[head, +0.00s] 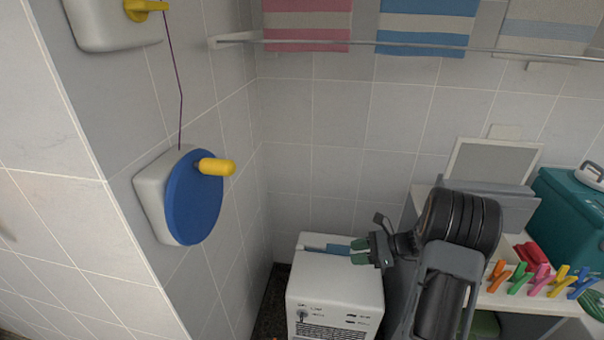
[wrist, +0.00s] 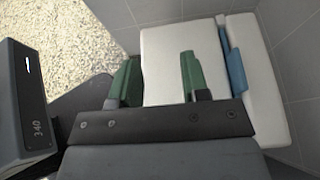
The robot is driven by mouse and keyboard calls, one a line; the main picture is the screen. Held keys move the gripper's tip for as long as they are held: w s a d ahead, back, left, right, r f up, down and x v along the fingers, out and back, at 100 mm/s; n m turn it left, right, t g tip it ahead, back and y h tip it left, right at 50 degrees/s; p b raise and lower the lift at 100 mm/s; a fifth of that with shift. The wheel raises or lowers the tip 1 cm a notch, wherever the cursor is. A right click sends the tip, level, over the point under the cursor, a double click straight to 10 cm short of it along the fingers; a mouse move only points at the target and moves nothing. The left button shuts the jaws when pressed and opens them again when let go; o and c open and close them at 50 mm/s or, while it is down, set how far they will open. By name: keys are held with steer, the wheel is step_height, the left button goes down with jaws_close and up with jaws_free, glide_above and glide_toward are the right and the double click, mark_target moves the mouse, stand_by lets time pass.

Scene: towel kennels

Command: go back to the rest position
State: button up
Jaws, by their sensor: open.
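My gripper (head: 358,251) is open, with green fingertips, in front of and over the white box-shaped machine (head: 335,285) in the head view. In the wrist view my gripper (wrist: 157,80) has its two green fingers spread, with nothing between them. The white machine's top (wrist: 185,45) lies beyond the fingers. A blue bar (wrist: 232,62) on that top is to the right of the right finger, outside the jaws. The bar also shows in the head view (head: 335,248), left of the fingertips and partly hidden by them.
A blue wheel (head: 190,200) with a yellow handle (head: 217,167) juts from the left wall. A rail (head: 420,48) with towels runs along the back wall. Coloured clips (head: 540,280) and a teal box (head: 575,215) stand on the counter at right. Speckled floor (wrist: 55,40) is clear at left.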

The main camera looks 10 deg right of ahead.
steer(key=s+f+n+g+h, duration=0.1)
steer(key=s+f+n+g, duration=0.1)
steer(key=s+f+n, duration=0.1)
steer(key=s+a+r+n+g+h+p, duration=0.3)
steer(key=s+r+n+h+p, duration=0.15)
steer(key=s+r+n, duration=0.2)
steer(key=s+a+r+n+t+h+p, duration=0.1)
steer(key=s+a+r+n+h+p, duration=0.1)
steer(key=r, duration=0.8)
steer(key=s+a+r+n+t+h+p, duration=0.1)
steer(key=s+a+r+n+h+p, duration=0.1)
steer(key=a+r+n+p, duration=0.2)
steer(key=s+a+r+n+t+h+p, duration=0.1)
steer(key=r+n+p, duration=0.6)
steer(key=r, duration=0.8)
steer(key=s+a+h+p, duration=0.1)
steer(key=a+h+p, duration=0.1)
steer(key=a+p, duration=0.1)
steer(key=shift+r, duration=0.4)
steer(key=shift+s+d, duration=0.1)
